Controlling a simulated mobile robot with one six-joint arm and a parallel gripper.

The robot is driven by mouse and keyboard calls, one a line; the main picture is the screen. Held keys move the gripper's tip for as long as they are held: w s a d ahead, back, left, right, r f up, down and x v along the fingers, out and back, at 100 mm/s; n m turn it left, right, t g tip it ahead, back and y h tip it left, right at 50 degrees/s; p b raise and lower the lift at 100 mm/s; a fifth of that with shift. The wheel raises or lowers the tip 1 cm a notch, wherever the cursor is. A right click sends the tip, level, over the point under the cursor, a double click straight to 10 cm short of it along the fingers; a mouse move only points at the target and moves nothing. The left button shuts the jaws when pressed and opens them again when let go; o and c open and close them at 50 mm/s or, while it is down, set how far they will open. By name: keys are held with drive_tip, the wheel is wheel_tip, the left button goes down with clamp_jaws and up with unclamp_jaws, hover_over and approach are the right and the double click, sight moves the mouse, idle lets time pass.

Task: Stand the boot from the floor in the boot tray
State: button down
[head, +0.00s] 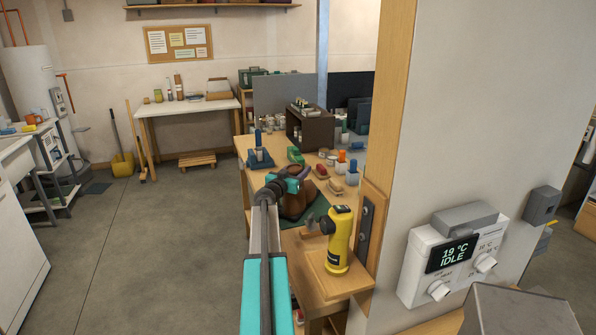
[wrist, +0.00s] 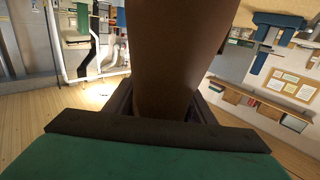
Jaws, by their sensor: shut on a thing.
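A brown boot (head: 296,204) is in my gripper (head: 294,184), which shows teal and dark grey in the head view. In the wrist view the boot's brown shaft (wrist: 178,50) fills the middle, between the dark fingers, so my gripper is shut on it. The boot is over or in front of a dark green flat surface (head: 318,211) on the wooden bench. I cannot tell whether the boot touches it, or whether this surface is the boot tray. My arm and gripper hide part of the boot.
A yellow-and-black tool (head: 339,240) stands on the bench (head: 262,177) close to the right of the boot. Small bottles, brushes and a dark rack (head: 309,125) are farther back. A wall post with a thermostat box (head: 452,255) blocks the right. The grey floor (head: 150,240) at left is clear.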

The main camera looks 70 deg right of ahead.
drive_tip(key=c, duration=0.8)
unclamp_jaws()
drive_tip(key=shift+a, duration=0.1)
drive_tip(key=shift+w+a+b, duration=0.2)
drive_tip(key=shift+a, duration=1.75)
drive_tip(key=shift+w+a+b, duration=0.15)
drive_tip(key=shift+w+a, duration=0.05)
drive_tip(key=shift+a, duration=1.8)
drive_tip(key=shift+w+a+b, duration=0.2)
drive_tip(key=shift+a, duration=1.75)
